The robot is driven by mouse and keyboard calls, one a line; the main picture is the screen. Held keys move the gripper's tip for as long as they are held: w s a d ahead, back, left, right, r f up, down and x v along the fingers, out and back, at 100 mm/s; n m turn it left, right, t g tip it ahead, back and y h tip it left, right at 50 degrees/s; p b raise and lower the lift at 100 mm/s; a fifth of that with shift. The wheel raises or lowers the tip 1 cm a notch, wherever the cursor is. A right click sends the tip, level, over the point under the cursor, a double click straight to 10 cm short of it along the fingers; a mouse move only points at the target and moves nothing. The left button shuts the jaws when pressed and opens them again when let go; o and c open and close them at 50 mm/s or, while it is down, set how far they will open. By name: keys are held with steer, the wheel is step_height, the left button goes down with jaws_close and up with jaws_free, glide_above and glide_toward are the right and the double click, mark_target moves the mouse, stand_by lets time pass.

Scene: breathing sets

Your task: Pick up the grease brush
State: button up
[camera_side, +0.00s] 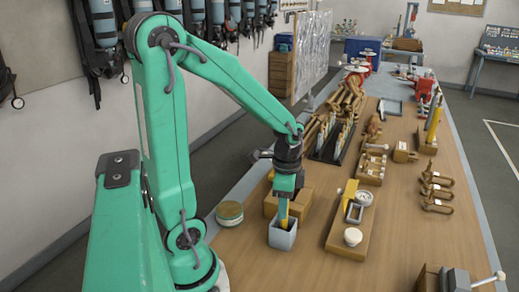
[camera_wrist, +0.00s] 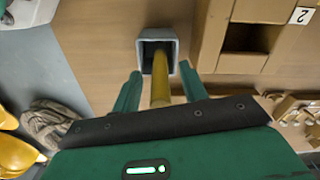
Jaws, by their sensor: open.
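The grease brush appears as a yellow-brown handle (camera_wrist: 160,82) standing in a square grey cup (camera_wrist: 143,33); its lower end is hidden inside the cup. In the side view, a bit of the yellow handle (camera_side: 284,222) shows above the grey cup (camera_side: 282,239) on the wooden bench. My gripper (camera_wrist: 159,72) is open, with one green finger on each side of the handle and visible gaps between. In the side view, my gripper (camera_side: 284,196) points down right above the cup, around the handle's upper part.
A round tin (camera_side: 230,214) stands left of the cup. A wooden tray (camera_side: 346,232) with a white-lidded pot lies to the right. A wooden box (camera_side: 270,205) is close behind the cup. Bare bench shows in front of the cup.

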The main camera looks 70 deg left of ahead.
steer(key=shift+c, duration=0.4)
jaws_close()
steer(key=shift+r, duration=0.15)
steer(key=shift+r, duration=4.9)
steer(key=shift+a, duration=0.1)
